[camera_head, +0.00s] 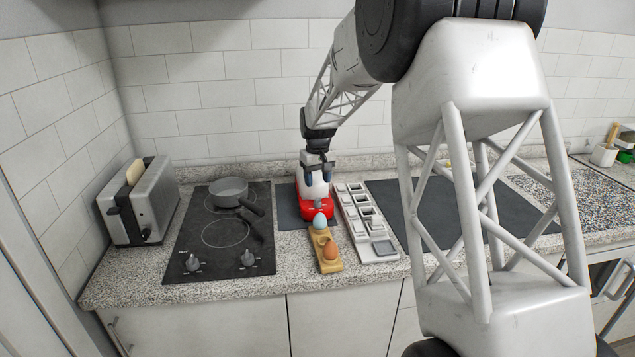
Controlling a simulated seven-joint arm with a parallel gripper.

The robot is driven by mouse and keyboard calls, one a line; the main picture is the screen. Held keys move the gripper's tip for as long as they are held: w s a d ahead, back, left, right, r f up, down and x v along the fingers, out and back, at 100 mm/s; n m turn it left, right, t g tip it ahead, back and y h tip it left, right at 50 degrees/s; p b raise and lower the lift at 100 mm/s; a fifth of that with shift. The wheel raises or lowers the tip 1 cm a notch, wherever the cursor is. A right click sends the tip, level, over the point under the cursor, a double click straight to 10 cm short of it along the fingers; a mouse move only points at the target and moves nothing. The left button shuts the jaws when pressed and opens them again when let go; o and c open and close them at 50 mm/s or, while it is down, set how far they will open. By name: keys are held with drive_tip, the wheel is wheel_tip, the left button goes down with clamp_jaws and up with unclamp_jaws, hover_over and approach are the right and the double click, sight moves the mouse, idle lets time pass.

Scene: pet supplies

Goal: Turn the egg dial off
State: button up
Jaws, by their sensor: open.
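A red and white appliance, apparently the egg cooker (309,207), stands on a dark mat at the back of the counter. A small dial-like spot (318,203) shows on its red front, but its setting is too small to read. My gripper (318,178) points down in front of the white upper part of the appliance. Its dark fingers are apart with nothing visible between them. I cannot tell whether they touch the appliance.
A wooden holder (327,262) with a blue egg (319,221) and a brown egg (330,249) stands in front. A white compartment tray (381,248) is to the right. A stove (207,251) with a pan (229,191) and a toaster (147,203) are left.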

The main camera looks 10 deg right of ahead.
sight(317, 199)
idle(0.3)
drive_tip(key=m, duration=0.4)
idle(0.3)
drive_tip(key=shift+f, duration=0.2)
drive_tip(key=shift+f, duration=3.75)
drive_tip(key=shift+c, duration=0.2)
drive_tip(key=c, duration=0.9)
